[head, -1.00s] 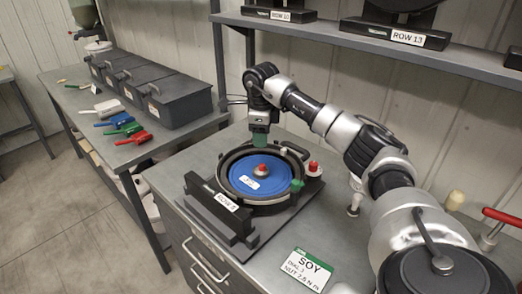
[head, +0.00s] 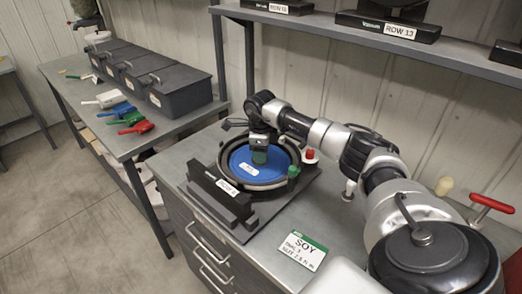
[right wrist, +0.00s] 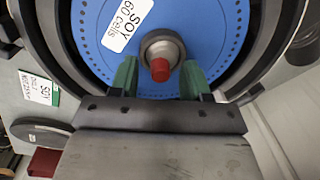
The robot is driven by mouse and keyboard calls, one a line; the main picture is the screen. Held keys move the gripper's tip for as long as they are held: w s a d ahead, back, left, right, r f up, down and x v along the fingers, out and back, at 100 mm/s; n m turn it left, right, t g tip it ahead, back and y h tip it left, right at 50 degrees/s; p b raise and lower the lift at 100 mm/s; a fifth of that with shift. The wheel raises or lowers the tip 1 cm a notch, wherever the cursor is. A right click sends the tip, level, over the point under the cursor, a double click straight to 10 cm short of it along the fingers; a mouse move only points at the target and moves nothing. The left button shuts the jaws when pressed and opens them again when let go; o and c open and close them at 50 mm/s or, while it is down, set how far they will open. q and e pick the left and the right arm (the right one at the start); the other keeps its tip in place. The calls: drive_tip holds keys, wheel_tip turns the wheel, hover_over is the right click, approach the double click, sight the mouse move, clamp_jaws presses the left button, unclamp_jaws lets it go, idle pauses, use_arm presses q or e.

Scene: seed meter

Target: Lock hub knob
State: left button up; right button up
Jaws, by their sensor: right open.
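The seed meter (head: 221,198) stands on the grey bench with a blue seed disc (head: 240,168) in its black round housing. In the right wrist view the disc (right wrist: 95,40) carries a label reading SOY 60 cells. In the head view my right gripper (head: 260,154) is over the disc and hides the knob. I cannot tell whether the fingers touch it. My left gripper is not in view.
A red-topped knob (head: 309,155) and a green knob (head: 293,171) sit at the housing's right edge. A SOY card (head: 302,250) lies on the bench. A shelf (head: 400,55) runs behind. Several dark bins (head: 176,92) and coloured scoops stand on the left table.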

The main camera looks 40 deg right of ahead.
drive_tip(key=shift+c, duration=1.6)
clamp_jaws()
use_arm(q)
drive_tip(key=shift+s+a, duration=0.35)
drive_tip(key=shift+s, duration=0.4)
